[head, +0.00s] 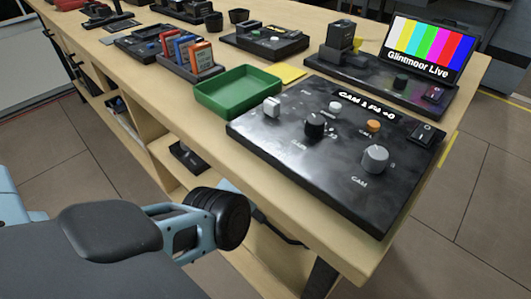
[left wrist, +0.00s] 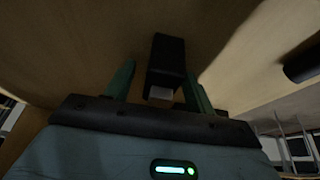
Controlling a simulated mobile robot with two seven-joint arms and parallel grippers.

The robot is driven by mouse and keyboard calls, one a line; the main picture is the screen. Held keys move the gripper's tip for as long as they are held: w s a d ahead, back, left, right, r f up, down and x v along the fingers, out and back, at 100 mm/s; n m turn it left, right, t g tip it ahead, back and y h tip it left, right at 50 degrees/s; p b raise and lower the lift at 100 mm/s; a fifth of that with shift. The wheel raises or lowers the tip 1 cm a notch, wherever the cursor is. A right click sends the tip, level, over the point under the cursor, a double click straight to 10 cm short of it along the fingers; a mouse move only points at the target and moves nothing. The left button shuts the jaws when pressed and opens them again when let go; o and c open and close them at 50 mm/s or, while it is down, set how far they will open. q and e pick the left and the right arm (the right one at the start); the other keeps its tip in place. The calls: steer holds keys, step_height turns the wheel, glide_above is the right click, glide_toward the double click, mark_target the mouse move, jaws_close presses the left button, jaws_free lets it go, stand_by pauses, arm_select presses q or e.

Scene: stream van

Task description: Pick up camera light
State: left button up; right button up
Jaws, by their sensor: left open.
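In the left wrist view a dark, box-shaped thing with a small pale end (left wrist: 166,55), which may be the camera light, lies against a wooden surface. My left gripper (left wrist: 159,72) is open, with one green finger on each side of it. A gap shows on the left; on the right I cannot tell whether the finger touches. In the head view my arm reaches down beside the bench front, and the left gripper's fingers are hidden there. My right gripper is not in view.
The wooden bench (head: 330,250) carries a black control panel (head: 335,150), a green tray (head: 238,92), a rack of coloured packs (head: 193,60) and a colour-bar screen (head: 425,50). Open shelves (head: 150,135) lie under its front edge. A dark item (head: 187,157) sits on one shelf.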

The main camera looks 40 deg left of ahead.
arm_select(q)
steer(key=c, duration=1.1)
steer(key=shift+c, duration=0.2)
